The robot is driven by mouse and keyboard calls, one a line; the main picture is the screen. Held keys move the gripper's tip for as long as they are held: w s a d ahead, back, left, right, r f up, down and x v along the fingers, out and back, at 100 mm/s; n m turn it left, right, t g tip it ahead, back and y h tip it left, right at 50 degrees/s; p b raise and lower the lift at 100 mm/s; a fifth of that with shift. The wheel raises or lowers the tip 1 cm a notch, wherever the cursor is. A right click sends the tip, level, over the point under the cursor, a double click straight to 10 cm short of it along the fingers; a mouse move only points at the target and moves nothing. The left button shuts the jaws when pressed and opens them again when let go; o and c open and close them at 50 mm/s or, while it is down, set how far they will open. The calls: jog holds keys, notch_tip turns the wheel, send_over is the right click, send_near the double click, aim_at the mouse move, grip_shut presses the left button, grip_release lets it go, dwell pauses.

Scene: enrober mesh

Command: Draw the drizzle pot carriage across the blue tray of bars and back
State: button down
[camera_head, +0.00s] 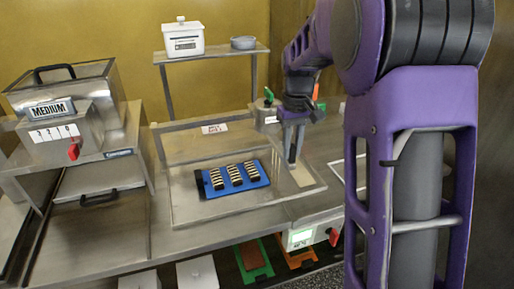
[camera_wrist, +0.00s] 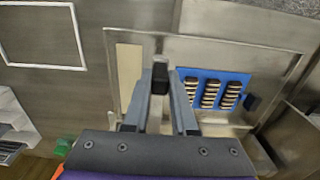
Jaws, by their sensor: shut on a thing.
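The blue tray (camera_head: 262,181) lies flat in the steel frame in the head view, with several dark bars with pale stripes in rows on it. It also shows right of my fingers in the wrist view (camera_wrist: 187,73). My gripper (camera_head: 292,158) is at the right side of the frame, apart from the tray. In the wrist view my gripper (camera_wrist: 160,92) is shut on a small black grip (camera_wrist: 160,77), apparently the drizzle pot carriage's handle. The pot and most of the carriage are hidden or cannot be made out.
A cream strip (camera_head: 301,176) lies beside my gripper. A steel machine marked MEDIUM (camera_head: 75,126) stands left. A shelf (camera_head: 215,52) with a white container (camera_head: 183,40) stands behind. A control box with a green display (camera_head: 301,238) is at the front edge.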

jog(key=w+d+p, duration=0.1)
jog(key=d, duration=0.5)
jog(key=shift+w+d, duration=0.3)
jog(key=shift+d, duration=0.1)
jog(key=c, duration=0.7)
grip_release()
jog(key=shift+d, duration=0.15)
jog(key=shift+r, duration=0.15)
notch_tip(320, 180, up, 17)
jog(key=shift+r+p, duration=0.1)
jog(key=shift+p, duration=0.95)
